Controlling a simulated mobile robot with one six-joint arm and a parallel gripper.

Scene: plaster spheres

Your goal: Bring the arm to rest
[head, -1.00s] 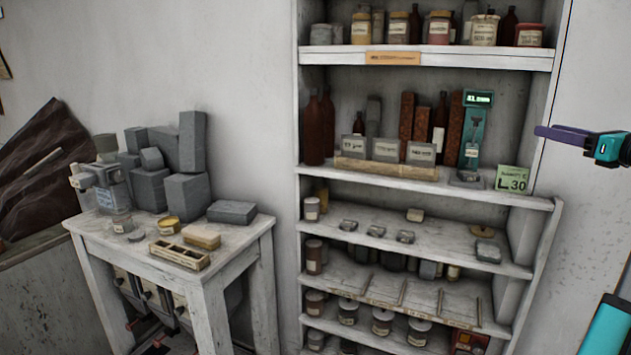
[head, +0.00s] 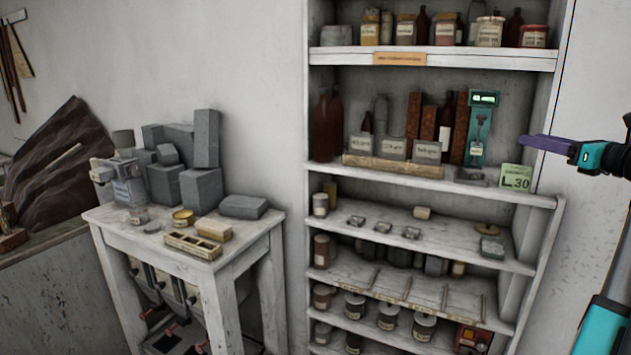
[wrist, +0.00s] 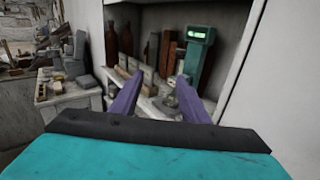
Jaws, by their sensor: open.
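My gripper (head: 527,139) shows at the right edge of the head view, its purple fingers pointing left in front of the right side of the shelf unit. In the wrist view my gripper (wrist: 155,88) has its two purple fingers spread apart with nothing between them. It is open and empty. The fingers point toward the shelf with the teal gauge (wrist: 196,55), which stands beyond the right finger. My arm is partly cut off by the right edge of the head view.
The white shelf unit (head: 430,61) holds jars, bottles, boxes and the teal gauge (head: 480,130). A green card (head: 516,177) marked 30 stands at the shelf's right end. A white table (head: 150,228) with grey blocks (head: 205,140) stands to the left. Bare wall lies right of the shelf.

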